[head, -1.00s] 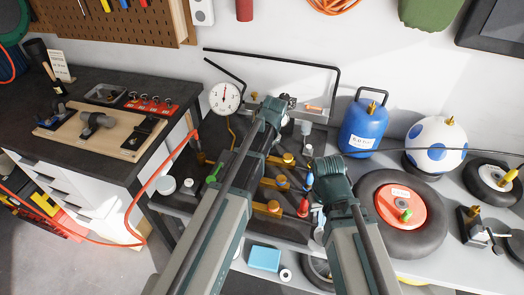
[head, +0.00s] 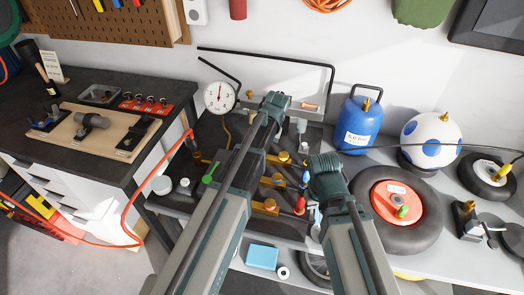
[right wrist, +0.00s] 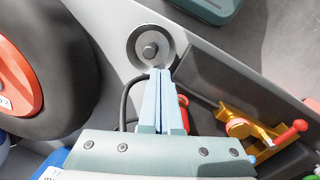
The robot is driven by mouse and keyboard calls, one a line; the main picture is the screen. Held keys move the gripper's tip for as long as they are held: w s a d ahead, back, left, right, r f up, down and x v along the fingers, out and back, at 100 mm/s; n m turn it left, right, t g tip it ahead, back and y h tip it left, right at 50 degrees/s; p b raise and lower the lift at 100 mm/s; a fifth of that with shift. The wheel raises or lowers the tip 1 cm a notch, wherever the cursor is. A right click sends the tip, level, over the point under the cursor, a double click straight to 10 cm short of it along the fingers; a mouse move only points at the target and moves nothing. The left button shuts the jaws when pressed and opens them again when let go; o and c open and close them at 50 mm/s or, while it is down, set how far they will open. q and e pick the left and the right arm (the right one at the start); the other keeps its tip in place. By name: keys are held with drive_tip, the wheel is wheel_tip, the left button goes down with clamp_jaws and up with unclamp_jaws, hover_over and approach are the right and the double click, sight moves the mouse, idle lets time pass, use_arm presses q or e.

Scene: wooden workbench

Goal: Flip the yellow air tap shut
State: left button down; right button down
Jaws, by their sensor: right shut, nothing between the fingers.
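On the dark panel in the head view, brass taps with orange-yellow bodies (head: 265,207) stand in a row, partly behind my left arm. Red and blue levers show at their right; I cannot make out a yellow lever with certainty. A green lever (head: 210,172) lies left of my left arm. My right gripper (right wrist: 160,74) is shut and empty, its pale blue fingers beside a red-handled brass tap (right wrist: 262,134) in the right wrist view.
A gauge (head: 219,97) stands at the panel's back left. A blue tank (head: 358,125), a blue-spotted ball (head: 430,138) and a red-hubbed tyre (head: 428,225) stand on the right. A small tyre with a yellow valve (head: 503,171) is farther right. A red hose (head: 128,205) hangs left.

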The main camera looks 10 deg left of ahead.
idle(0.3)
use_arm(q)
drive_tip(key=c, duration=0.9)
unclamp_jaws()
drive_tip(key=d+r+p, duration=0.1)
drive_tip(key=r+p, duration=0.8)
drive_tip(key=d+r+p, duration=0.1)
drive_tip(key=r+p, duration=0.3)
drive_tip(key=shift+d+r+p, duration=0.25)
drive_tip(key=shift+d+p, duration=0.05)
drive_tip(key=shift+d, duration=0.05)
use_arm(e)
wheel_tip(320, 180, up, 14)
drive_tip(key=shift+f, duration=0.25)
use_arm(q)
drive_tip(key=s+d+f+m+b, duration=0.1)
drive_tip(key=s+d, duration=0.1)
drive_tip(key=s, duration=0.5)
drive_tip(key=s+d+f+m+b, duration=0.1)
drive_tip(key=s+d+f+b, duration=0.1)
drive_tip(key=s, duration=0.5)
drive_tip(key=s+d+f+m+h+b, duration=0.1)
drive_tip(key=s+d+f+b, duration=0.1)
drive_tip(key=s, duration=0.5)
drive_tip(key=shift+s+d+f+m, duration=0.15)
drive_tip(key=shift+s+d+m, duration=0.2)
drive_tip(key=shift+d, duration=0.25)
use_arm(e)
wheel_tip(320, 180, down, 5)
